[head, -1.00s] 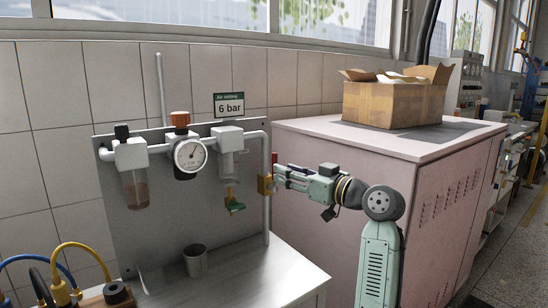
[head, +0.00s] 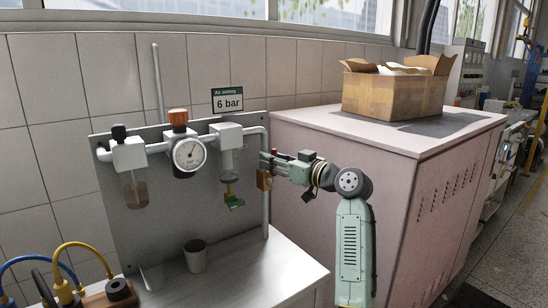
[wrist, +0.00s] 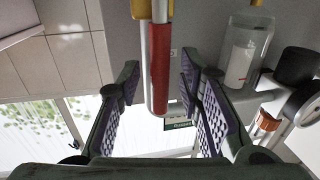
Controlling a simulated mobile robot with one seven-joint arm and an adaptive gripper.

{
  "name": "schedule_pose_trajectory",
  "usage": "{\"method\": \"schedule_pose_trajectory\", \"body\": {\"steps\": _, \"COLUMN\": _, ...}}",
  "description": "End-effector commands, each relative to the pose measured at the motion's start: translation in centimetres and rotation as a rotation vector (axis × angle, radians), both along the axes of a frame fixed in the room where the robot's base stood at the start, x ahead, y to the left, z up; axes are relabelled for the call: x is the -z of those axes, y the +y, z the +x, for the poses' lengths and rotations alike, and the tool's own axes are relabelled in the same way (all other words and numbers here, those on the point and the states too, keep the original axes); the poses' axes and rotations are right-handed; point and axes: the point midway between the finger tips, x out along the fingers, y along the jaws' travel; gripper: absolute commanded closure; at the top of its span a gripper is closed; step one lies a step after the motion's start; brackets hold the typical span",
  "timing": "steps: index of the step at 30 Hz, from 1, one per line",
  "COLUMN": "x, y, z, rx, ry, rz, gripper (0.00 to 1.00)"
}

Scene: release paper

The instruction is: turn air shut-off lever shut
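The red air shut-off lever (wrist: 160,70) stands parallel to the grey vertical pipe in the wrist view, which looks upside down. Its brass valve body (head: 264,180) is on that pipe, at the right side of the panel in the head view. My gripper (wrist: 158,88) is open, with one purple-padded finger on each side of the lever and visible gaps to both. In the head view my gripper (head: 272,163) reaches the pipe from the right and hides most of the lever. Contact with the lever cannot be made out.
A pressure gauge (head: 189,154), an orange-capped regulator and filter bowls are on the panel left of the lever. A metal cup (head: 195,256) stands on the bench below. A pink cabinet (head: 400,190) carrying a cardboard box (head: 394,94) stands close behind my arm.

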Motion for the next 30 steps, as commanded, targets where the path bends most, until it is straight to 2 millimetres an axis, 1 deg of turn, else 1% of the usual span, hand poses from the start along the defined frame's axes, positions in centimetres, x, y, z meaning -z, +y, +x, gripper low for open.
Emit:
{"method": "schedule_pose_trajectory", "body": {"steps": 7, "x": 0.02, "y": 0.07, "z": 0.08, "rx": 0.000, "ry": 0.000, "rz": 0.000, "gripper": 0.67}}
{"method": "schedule_pose_trajectory", "body": {"steps": 8, "x": 0.02, "y": 0.07, "z": 0.08, "rx": 0.000, "ry": 0.000, "rz": 0.000, "gripper": 0.68}}
{"method": "schedule_pose_trajectory", "body": {"steps": 22, "x": 0.01, "y": 0.06, "z": 0.05, "rx": 0.000, "ry": 0.000, "rz": 0.000, "gripper": 1.00}}
{"method": "schedule_pose_trajectory", "body": {"steps": 30, "x": 0.01, "y": 0.06, "z": 0.05, "rx": 0.000, "ry": 0.000, "rz": 0.000, "gripper": 1.00}}
